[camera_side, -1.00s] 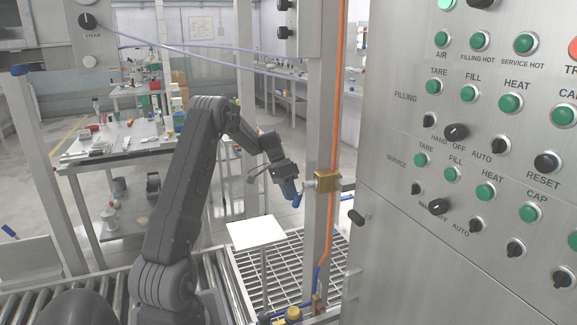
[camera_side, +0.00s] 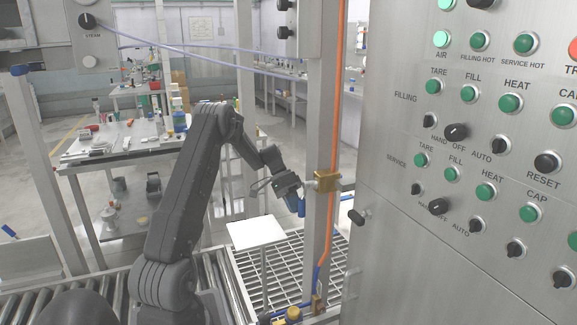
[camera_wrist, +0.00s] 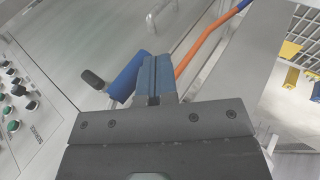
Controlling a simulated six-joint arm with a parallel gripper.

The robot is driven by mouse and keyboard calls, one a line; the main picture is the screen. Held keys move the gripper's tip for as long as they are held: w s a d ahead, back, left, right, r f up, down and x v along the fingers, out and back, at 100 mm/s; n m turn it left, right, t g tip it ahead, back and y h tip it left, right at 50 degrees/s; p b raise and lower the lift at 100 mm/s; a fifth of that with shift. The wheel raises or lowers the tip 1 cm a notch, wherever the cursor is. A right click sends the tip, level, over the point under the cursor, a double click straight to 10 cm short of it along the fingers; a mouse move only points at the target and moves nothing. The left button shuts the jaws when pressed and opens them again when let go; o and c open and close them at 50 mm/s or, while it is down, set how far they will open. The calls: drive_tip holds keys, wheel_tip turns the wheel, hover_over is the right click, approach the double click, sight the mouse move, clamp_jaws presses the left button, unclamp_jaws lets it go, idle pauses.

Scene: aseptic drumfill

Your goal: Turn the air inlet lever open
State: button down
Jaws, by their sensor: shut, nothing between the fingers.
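The air inlet lever has a blue handle (camera_side: 301,207) hanging almost straight down beside the brass valve block (camera_side: 327,182) on the steel post. In the wrist view the blue handle (camera_wrist: 128,77) lies just left of my fingers. My gripper (camera_side: 291,190) is at the lever, its fingers together with nothing between them. In the wrist view the closed fingertips (camera_wrist: 155,75) are beside the handle, not around it. I cannot tell whether they touch it. The AIR light (camera_side: 442,39) on the panel glows bright green.
The steel control cabinet (camera_side: 385,255) stands close on the right, with a black handle (camera_side: 357,217) jutting toward the post. An orange hose (camera_side: 336,100) runs along the post. A white plate (camera_side: 256,232) stands over the floor grating below my gripper. Rollers lie at front left.

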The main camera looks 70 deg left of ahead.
idle(0.4)
drive_tip(key=v, duration=1.3)
wheel_tip(320, 180, up, 7)
drive_tip(key=g+y, duration=0.1)
drive_tip(key=y, duration=0.2)
hover_over(303, 199)
drive_tip(key=s+d+r+y, duration=0.1)
drive_tip(key=d+r, duration=0.1)
drive_tip(key=d, duration=0.4)
drive_tip(key=s+d+r+y, duration=0.1)
drive_tip(key=d+r, duration=0.1)
drive_tip(key=d, duration=0.5)
drive_tip(key=s+d+f+t+y, duration=0.1)
drive_tip(key=s+d+f+t, duration=0.1)
drive_tip(key=s+d, duration=0.5)
drive_tip(key=s+d+f+t+y, duration=0.1)
drive_tip(key=s+d+t, duration=0.1)
drive_tip(key=s+d, duration=0.6)
drive_tip(key=shift+d+f+m+y, duration=0.3)
drive_tip(key=shift+d+f+m, duration=0.1)
drive_tip(key=shift+d, duration=0.4)
